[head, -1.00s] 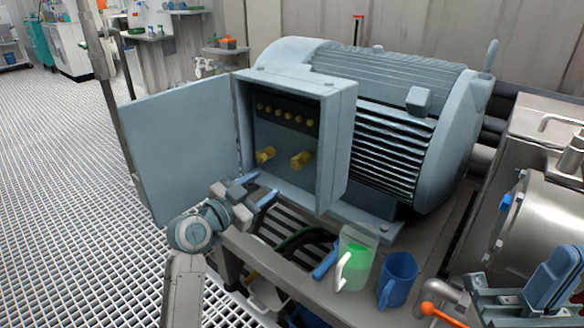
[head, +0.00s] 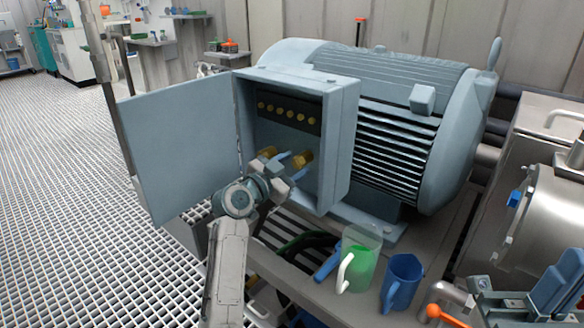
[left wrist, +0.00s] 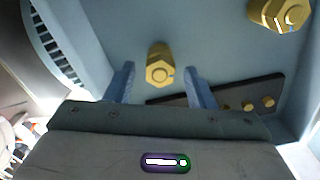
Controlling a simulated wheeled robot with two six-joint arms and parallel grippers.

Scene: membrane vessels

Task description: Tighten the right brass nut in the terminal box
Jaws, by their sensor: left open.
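The right brass nut (head: 303,158) sits on the back wall of the open grey terminal box (head: 342,140). In the left wrist view this brass nut (left wrist: 160,70) shows between the two blue fingertips, with a gap on each side. My left gripper (head: 292,170) is open and reaches into the box from below and in front. Whether the fingertips reach past the nut's face I cannot tell. The left brass nut (head: 267,153) is partly hidden by the gripper in the head view; it shows at the top right of the left wrist view (left wrist: 280,14).
The box door (head: 185,145) stands open to the left. A dark strip with small brass terminals (head: 288,110) lies above the nuts. The big motor (head: 400,110) is behind. A green-filled jug (head: 362,268) and a blue jug (head: 402,282) stand below right.

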